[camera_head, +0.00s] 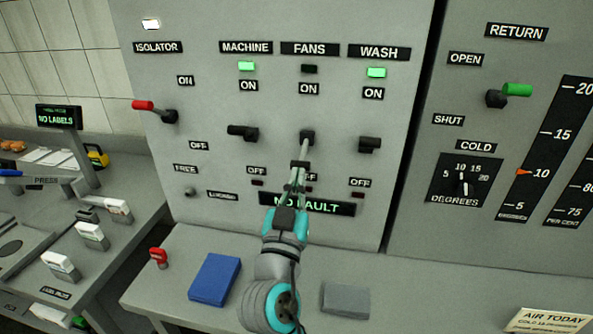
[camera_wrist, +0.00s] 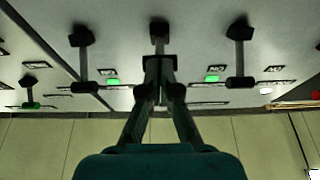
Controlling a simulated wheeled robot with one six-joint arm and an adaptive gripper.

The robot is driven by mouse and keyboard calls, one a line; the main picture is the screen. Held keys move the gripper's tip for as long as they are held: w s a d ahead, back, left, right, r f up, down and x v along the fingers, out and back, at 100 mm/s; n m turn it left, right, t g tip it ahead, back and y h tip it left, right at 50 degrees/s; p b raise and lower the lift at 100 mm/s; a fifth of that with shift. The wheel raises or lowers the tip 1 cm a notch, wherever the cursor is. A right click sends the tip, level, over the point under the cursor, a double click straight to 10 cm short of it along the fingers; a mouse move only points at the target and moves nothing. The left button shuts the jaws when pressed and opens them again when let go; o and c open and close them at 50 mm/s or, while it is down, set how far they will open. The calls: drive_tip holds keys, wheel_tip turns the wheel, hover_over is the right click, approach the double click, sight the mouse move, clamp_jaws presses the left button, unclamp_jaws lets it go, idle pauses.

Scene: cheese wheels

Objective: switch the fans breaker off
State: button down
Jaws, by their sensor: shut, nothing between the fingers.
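The fans breaker (camera_head: 307,137) is on the grey panel, between the machine breaker (camera_head: 242,132) and the wash breaker (camera_head: 369,144). Its stem slants down from the pivot toward my fingertips, unlike its two neighbours, whose handles stick out. The fans lamp (camera_head: 309,69) is dark; the machine lamp (camera_head: 246,66) and wash lamp (camera_head: 376,72) are green. My gripper (camera_head: 298,172) is shut and empty, its tips at the fans handle. In the wrist view, the fans breaker (camera_wrist: 159,28) is straight ahead of the fingertips (camera_wrist: 160,70); whether they touch the handle is unclear.
The isolator (camera_head: 158,110) has a red handle at left. A display (camera_head: 335,208) partly behind my gripper reads NO FAULT. A blue block (camera_head: 215,277) and a grey block (camera_head: 346,299) lie on the ledge below. The return lever (camera_head: 510,92) is on the right panel.

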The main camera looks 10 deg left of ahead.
drive_tip(key=shift+w+f, duration=0.25)
drive_tip(key=shift+f, duration=0.25)
drive_tip(key=shift+w+f, duration=0.2)
drive_tip(key=shift+f, duration=0.25)
drive_tip(key=shift+s, duration=0.1)
